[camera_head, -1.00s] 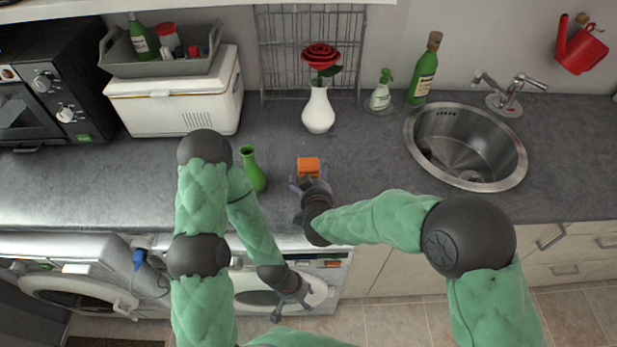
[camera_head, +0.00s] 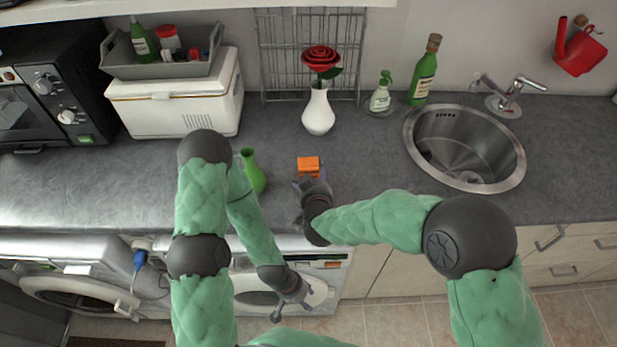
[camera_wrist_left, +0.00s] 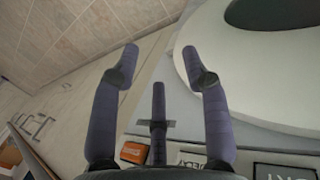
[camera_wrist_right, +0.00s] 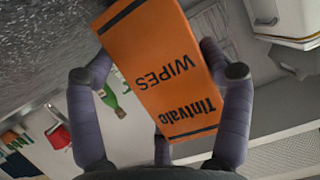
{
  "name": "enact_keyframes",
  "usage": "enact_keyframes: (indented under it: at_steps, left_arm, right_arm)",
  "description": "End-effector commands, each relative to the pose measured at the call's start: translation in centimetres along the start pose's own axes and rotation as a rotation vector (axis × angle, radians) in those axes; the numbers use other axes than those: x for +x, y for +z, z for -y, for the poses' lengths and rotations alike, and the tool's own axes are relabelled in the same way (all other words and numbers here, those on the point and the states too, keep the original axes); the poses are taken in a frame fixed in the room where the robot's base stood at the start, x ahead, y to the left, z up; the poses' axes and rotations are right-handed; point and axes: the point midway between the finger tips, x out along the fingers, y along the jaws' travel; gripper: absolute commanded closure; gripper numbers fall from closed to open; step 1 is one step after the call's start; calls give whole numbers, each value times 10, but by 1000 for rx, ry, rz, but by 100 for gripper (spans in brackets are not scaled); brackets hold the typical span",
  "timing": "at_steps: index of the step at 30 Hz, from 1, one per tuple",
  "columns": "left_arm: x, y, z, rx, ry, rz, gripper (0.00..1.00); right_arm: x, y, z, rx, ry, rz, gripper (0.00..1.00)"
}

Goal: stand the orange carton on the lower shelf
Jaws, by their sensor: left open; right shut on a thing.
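The orange carton (camera_head: 308,166) is at the front middle of the counter in the head view. In the right wrist view the carton (camera_wrist_right: 165,75) fills the space between the fingers, with "Tintvale WIPES" printed on it. My right gripper (camera_head: 312,183) is shut on it; its fingers (camera_wrist_right: 165,85) lie on either side. Whether the carton touches the counter is hard to tell. My left gripper (camera_head: 298,297) is open and empty, low in front of the washing machines; it also shows in the left wrist view (camera_wrist_left: 165,65). The lower shelf is not clearly seen.
A green vase (camera_head: 254,172) stands left of the carton, close to my left arm. A white vase with a red rose (camera_head: 318,108) stands behind it. The sink (camera_head: 465,148) lies to the right. A shelf edge (camera_head: 120,8) runs along the top left.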

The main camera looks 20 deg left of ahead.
Motion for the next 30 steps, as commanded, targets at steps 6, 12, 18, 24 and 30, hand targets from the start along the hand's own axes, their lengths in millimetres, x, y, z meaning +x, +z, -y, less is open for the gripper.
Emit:
enact_keyframes:
  at_steps: [6, 12, 18, 24, 30]
  left_arm:
    - [-9, 0, -3, 0, 0, 0, 54]
    - [-16, 1, -6, 0, 0, 0, 54]
    - [-23, 1, -8, 0, 0, 0, 54]
    - [-26, 1, -9, 0, 0, 0, 54]
    - [-25, 1, -9, 0, 0, 0, 54]
  right_arm:
    - [-4, -12, 0, 0, 0, -2, 61]
    - [-8, -20, 0, 0, 0, -2, 61]
    - [-11, -27, 0, 0, 0, -2, 61]
    - [-12, -31, 0, 0, 0, -2, 61]
    - [-12, -30, 0, 0, 0, -2, 61]
